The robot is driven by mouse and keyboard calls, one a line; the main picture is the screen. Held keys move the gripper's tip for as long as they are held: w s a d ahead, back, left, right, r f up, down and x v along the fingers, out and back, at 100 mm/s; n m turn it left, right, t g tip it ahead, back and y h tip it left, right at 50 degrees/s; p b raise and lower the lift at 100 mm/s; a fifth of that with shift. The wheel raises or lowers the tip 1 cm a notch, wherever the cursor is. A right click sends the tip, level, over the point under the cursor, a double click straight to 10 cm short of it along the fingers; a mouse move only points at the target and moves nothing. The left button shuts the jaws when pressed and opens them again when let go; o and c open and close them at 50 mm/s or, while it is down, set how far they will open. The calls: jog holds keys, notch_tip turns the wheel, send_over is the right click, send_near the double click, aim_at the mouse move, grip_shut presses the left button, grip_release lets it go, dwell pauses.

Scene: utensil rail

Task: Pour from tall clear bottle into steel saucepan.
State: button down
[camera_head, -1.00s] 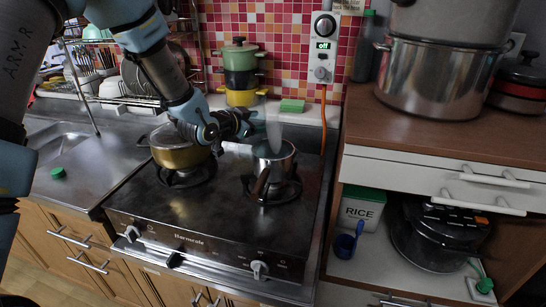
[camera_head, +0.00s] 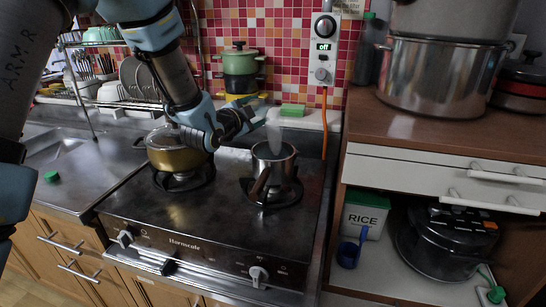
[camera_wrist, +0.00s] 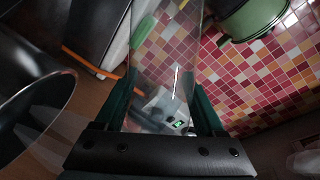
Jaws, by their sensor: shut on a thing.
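My gripper (camera_head: 248,115) is shut on the tall clear bottle (camera_head: 274,138), beside and above the steel saucepan (camera_head: 274,168). In the wrist view the transparent bottle (camera_wrist: 168,60) runs between the two green-sided fingers (camera_wrist: 160,105). In the head view the bottle is a faint shape over the saucepan's mouth; its exact tilt and any liquid are hard to make out. The saucepan stands on the right burner with its dark handle toward the front. In the wrist view a dark, rounded pan-like rim (camera_wrist: 68,85) shows at the left.
A lidded brass-coloured pot (camera_head: 178,155) stands on the left burner, close under my arm. Stacked coloured pots (camera_head: 240,65) and a green sponge (camera_head: 292,110) are behind. An orange hose (camera_head: 324,125) hangs at the right. A green cap (camera_head: 52,176) lies by the sink.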

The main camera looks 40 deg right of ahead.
jog(key=shift+w+f+m+b, duration=0.2)
jog(key=shift+f+m+b, duration=0.3)
jog(key=shift+f+b, duration=1)
jog(key=r+m+b, duration=0.1)
jog(key=b, duration=0.2)
jog(key=shift+w+t+h, duration=0.1)
jog(key=shift+t+h, duration=0.2)
jog(key=m+b, duration=0.1)
jog(key=b, duration=0.3)
jog(key=shift+w+r+m+h+b, duration=0.1)
jog(key=shift+m+h+b, duration=0.25)
jog(key=shift+m+h, duration=0.05)
jog(key=shift+r, duration=0.25)
jog(key=shift+m+t+b, duration=0.3)
jog(key=shift+m+b, duration=0.1)
jog(key=shift+b, duration=0.4)
dwell(4.1)
